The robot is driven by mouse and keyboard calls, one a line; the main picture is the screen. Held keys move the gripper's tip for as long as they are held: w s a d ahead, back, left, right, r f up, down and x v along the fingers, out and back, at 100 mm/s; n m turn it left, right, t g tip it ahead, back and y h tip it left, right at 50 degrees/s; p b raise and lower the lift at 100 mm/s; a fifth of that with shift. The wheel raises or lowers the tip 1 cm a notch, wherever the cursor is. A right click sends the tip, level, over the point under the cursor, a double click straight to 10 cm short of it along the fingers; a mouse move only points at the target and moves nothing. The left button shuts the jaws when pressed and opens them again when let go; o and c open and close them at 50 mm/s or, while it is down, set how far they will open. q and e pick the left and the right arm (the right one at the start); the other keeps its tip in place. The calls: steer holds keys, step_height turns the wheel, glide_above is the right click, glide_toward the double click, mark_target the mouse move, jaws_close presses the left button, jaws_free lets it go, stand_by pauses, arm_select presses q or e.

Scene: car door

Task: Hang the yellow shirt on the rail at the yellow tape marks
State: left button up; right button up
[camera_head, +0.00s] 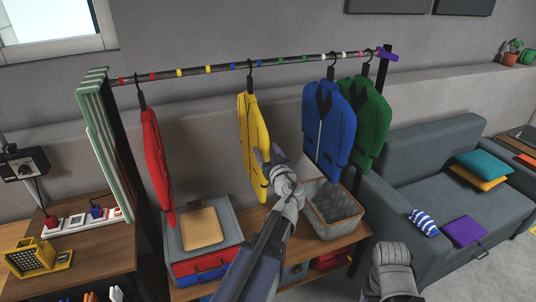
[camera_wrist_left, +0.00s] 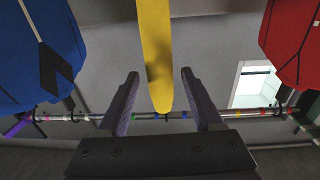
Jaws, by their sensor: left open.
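The yellow shirt (camera_head: 251,130) hangs from the rail (camera_head: 220,68) on a black hanger, its hook between the two blue tape marks. The yellow tape marks (camera_head: 194,71) are further left on the rail, with bare rail between them. My left gripper (camera_head: 267,160) is at the shirt's lower right edge in the head view. In the left wrist view my left gripper (camera_wrist_left: 160,78) is open, with the edge-on yellow shirt (camera_wrist_left: 154,45) lined up between its fingers. I cannot tell whether they touch. My right gripper is not in view.
A red shirt (camera_head: 156,160) hangs left of the yellow marks; a blue shirt (camera_head: 329,125) and a green shirt (camera_head: 372,125) hang to the right. Below are a grey-red box (camera_head: 205,255) and a grey bin (camera_head: 335,217) on a wooden bench. A sofa (camera_head: 430,160) is at right.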

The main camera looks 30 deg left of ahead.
mark_target(252, 129)
arm_select(q)
steer(key=x, duration=0.6)
steer(key=shift+w+a, duration=0.15)
steer(key=shift+w, duration=0.05)
jaws_close()
stand_by(0.4)
steer(key=shift+r, duration=0.1)
steer(key=shift+r+p, duration=0.25)
steer(key=shift+p, duration=0.15)
steer(key=shift+w, duration=0.1)
stand_by(0.4)
